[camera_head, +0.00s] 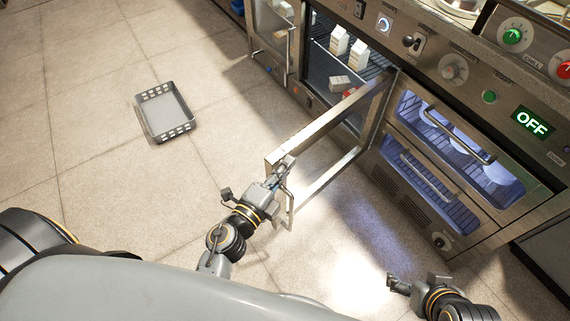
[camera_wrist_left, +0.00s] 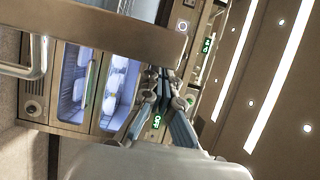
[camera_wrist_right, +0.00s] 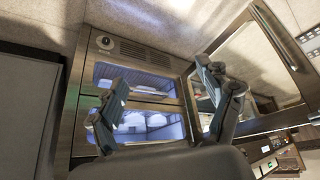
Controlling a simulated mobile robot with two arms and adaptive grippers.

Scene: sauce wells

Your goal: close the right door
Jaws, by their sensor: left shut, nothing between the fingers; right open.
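The right door (camera_head: 328,124), a metal-framed glass door, stands wide open from the fridge (camera_head: 324,62), its bar handle (camera_head: 290,206) near its free edge. The door also shows in the right wrist view (camera_wrist_right: 222,112), and its frame crosses the top of the left wrist view (camera_wrist_left: 100,37). My left gripper (camera_head: 284,167) is shut and empty at the door's free upper corner; I cannot tell if it touches. Its fingers also show in the left wrist view (camera_wrist_left: 163,85). My right gripper (camera_head: 405,284) is open and empty, low in front of the oven; its spread fingers show in the right wrist view (camera_wrist_right: 160,88).
The left door (camera_head: 271,32) appears shut. Cartons (camera_head: 339,41) stand on the fridge's wire shelf, with small boxes below. The lit oven (camera_head: 445,160) with a bar handle is right of the opening. A grey basket (camera_head: 148,100) lies on the otherwise clear floor at left.

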